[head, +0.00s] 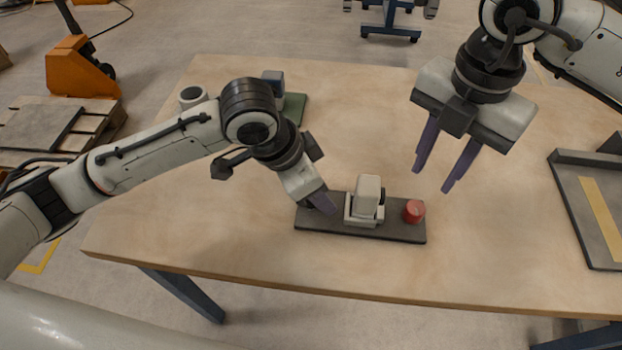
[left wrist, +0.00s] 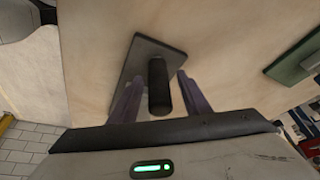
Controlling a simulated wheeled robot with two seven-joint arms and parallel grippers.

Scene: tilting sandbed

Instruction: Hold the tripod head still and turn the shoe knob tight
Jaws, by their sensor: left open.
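The tripod head (head: 367,197) is a pale block in a light bracket on a dark base plate (head: 390,233), near the table's front. A red knob (head: 414,211), apparently the shoe knob, sits to its right over the plate. My left gripper (head: 322,204) is low at the plate's left end. In the left wrist view a dark round handle (left wrist: 159,85) stands between its open fingers, with a gap visible on both sides. How the handle joins the head is hidden. My right gripper (head: 431,180) is open and empty, above and behind the knob, pointing down.
A grey tray (head: 568,205) with a yellow strip lies at the table's right. A green plate (head: 295,107) with a blue-grey block (head: 273,79) is at the back left, behind my left arm; the green plate also shows in the left wrist view (left wrist: 295,62). The front table strip is clear.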

